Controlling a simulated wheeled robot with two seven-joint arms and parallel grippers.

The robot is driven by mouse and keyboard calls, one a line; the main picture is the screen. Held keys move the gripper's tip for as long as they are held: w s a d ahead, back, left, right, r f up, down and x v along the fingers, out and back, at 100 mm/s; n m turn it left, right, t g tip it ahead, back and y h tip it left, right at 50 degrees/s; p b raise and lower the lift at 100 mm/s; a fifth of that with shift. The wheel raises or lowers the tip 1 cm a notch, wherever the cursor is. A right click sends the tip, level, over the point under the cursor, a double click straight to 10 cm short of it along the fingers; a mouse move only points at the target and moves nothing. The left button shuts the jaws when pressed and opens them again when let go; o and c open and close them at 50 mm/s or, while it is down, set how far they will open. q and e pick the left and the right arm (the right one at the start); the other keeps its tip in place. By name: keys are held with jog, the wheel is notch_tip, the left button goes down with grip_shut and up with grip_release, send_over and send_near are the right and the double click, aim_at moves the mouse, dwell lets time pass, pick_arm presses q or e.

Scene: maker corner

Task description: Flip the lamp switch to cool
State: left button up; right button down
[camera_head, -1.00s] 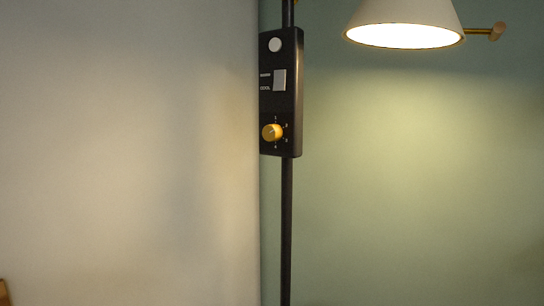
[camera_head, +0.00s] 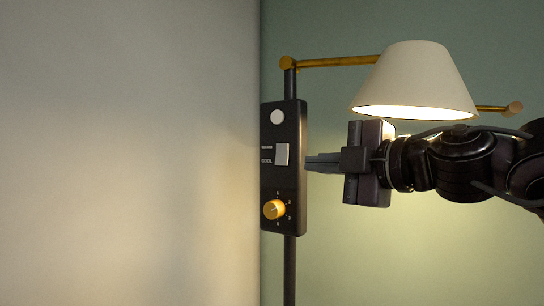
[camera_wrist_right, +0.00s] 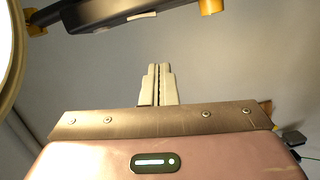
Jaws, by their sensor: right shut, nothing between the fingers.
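The black control box (camera_head: 284,222) is fixed on the lamp's dark pole. Its pale rocker switch (camera_head: 282,154) sits mid-box, with two small labels at its left; the lower reads COOL. In the right wrist view the box (camera_wrist_right: 95,12) runs along the top edge, with the switch (camera_wrist_right: 142,15) on its face. My right gripper (camera_head: 308,163) is shut and empty, its fingertips pointing left, just right of the box at about switch height. Its shut fingers (camera_wrist_right: 158,72) also show in the right wrist view, apart from the box. My left gripper is out of view.
A round white button (camera_head: 277,117) is above the switch and a yellow dial (camera_head: 274,209) below it. The lit white lampshade (camera_head: 418,80) hangs from a brass arm (camera_head: 335,62) above my right arm. A pale wall (camera_head: 130,150) is at left.

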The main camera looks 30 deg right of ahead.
aim_at(286, 162)
jog(key=shift+s+a+r+n, duration=0.3)
jog(key=shift+s+a, duration=0.35)
jog(key=w+p, duration=0.2)
jog(key=w, duration=0.1)
jog(key=w+d+p, duration=0.1)
jog(key=w+p, duration=0.1)
jog(key=w, duration=0.2)
jog(key=w+p, duration=0.2)
jog(key=w, duration=0.2)
jog(key=shift+w+d+f, duration=0.15)
jog(key=shift+d+f, duration=0.15)
jog(key=shift+w+d+f, duration=0.1)
jog(key=shift+d, duration=0.3)
jog(key=shift+a, duration=0.1)
jog(key=shift+a, duration=0.15)
